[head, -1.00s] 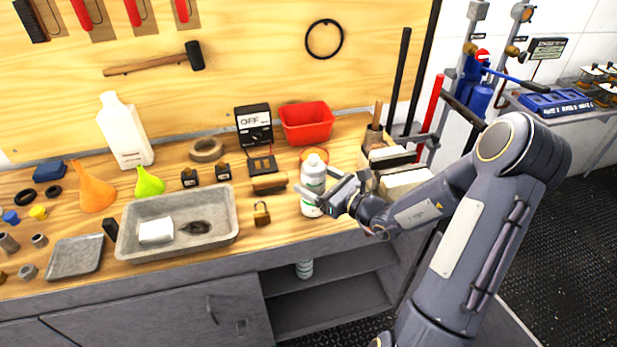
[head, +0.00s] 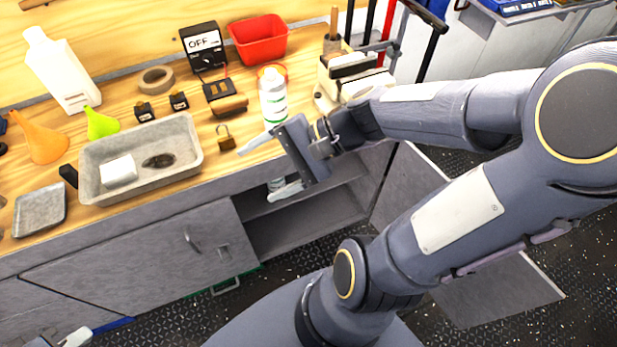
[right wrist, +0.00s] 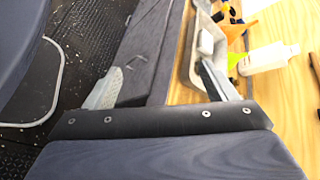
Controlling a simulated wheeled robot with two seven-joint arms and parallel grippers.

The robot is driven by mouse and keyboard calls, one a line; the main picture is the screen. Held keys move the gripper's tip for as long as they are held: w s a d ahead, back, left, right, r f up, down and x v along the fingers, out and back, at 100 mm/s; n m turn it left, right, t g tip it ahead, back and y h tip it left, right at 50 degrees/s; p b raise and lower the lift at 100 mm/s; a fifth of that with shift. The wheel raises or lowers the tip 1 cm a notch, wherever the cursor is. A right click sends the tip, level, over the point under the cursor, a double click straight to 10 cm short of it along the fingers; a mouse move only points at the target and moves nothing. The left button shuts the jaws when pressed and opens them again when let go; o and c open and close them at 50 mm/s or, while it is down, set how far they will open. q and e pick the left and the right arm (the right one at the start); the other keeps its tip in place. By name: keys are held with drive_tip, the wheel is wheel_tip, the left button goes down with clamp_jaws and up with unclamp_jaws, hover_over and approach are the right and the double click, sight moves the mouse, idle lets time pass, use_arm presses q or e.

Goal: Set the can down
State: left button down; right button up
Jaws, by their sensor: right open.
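The can, a white bottle-shaped container with a green-marked label (head: 273,100), stands upright on the wooden bench top (head: 190,195) near its front edge. My right gripper (head: 262,170) is open, its two fingers spread in front of the bench edge, below and nearer than the can. Nothing is between the fingers; the gripper partly overlaps the can's foot in the head view. The right wrist view shows the open fingers (right wrist: 158,88) and no can that I can make out. Part of my left gripper (head: 74,338) shows at the bottom left; its jaws are unclear.
A padlock (head: 226,138) and a grey tray (head: 195,150) lie left of the can. A red bin (head: 260,40) stands behind it, a vise-like block (head: 352,82) to its right. Below is an open cabinet shelf (head: 305,220).

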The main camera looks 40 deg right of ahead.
drive_tip(key=s+d+n+h, duration=0.3)
drive_tip(key=s+n+h, duration=0.4)
drive_tip(key=n, duration=0.4)
drive_tip(key=shift+s+d+f+t, duration=0.2)
drive_tip(key=shift+d+t, duration=0.1)
drive_tip(key=shift+d, duration=0.1)
